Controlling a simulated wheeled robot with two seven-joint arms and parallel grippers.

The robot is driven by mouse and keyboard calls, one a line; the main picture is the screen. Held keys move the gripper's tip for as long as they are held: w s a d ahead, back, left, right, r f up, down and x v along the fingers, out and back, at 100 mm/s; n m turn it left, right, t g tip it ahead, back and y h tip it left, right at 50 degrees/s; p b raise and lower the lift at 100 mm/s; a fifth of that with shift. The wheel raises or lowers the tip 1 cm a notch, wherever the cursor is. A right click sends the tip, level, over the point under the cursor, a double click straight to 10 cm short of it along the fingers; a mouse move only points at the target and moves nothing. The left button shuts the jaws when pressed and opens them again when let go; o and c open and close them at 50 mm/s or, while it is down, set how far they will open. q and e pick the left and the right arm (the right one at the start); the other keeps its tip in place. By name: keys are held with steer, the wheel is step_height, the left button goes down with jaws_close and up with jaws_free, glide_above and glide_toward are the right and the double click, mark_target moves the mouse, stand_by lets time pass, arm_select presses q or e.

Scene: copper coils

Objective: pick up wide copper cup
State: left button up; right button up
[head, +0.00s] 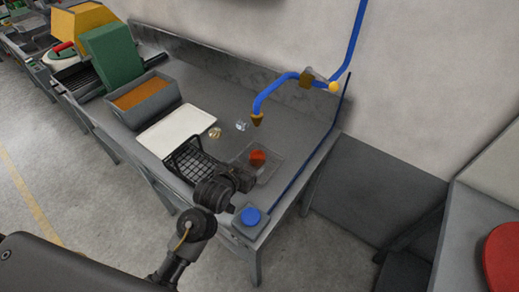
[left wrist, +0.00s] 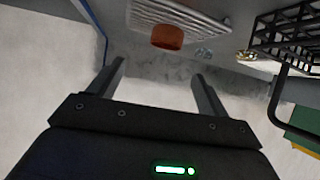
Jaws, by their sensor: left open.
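The wide copper cup (head: 258,157), orange-red, sits in a shallow clear tray (head: 270,174) near the front right of the workbench. In the left wrist view the cup (left wrist: 167,38) shows in the ribbed tray (left wrist: 200,24), beyond the fingertips and near the top middle. My left gripper (head: 246,178) is beside the tray's near side, close to the cup but apart from it. In the left wrist view its two fingers (left wrist: 158,68) are spread with nothing between them. My right gripper is not in view.
A black wire basket (head: 188,160) stands left of the tray, also upper right in the wrist view (left wrist: 292,32). A white board (head: 175,130), a brass piece (head: 215,133) and a clear piece (head: 241,126) lie behind. A blue hose (head: 270,92) hangs above.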

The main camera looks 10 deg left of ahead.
mark_target(260, 154)
arm_select(q)
steer(key=p+x, duration=0.1)
steer(key=x, duration=0.3)
steer(key=shift+w+a+f, duration=0.15)
steer(key=shift+w, duration=0.15)
steer(key=shift+w+f, duration=0.2)
steer(key=shift+w, duration=0.35)
steer(key=x, duration=0.1)
steer(key=p+x, duration=0.1)
steer(key=x, duration=0.1)
steer(key=shift+w+a+f, duration=0.1)
steer(key=shift+a+f, duration=0.1)
steer(key=shift+f, duration=0.1)
steer(key=shift+w+d+f+p, duration=0.15)
steer(key=shift+w+f+p, duration=0.25)
steer(key=shift+w, duration=0.1)
arm_select(e)
steer(key=s+r, duration=0.1)
steer(key=r, duration=0.1)
steer(key=shift+s+a+r, duration=0.1)
steer(key=shift+s+r, duration=0.2)
steer(key=shift+s, duration=0.05)
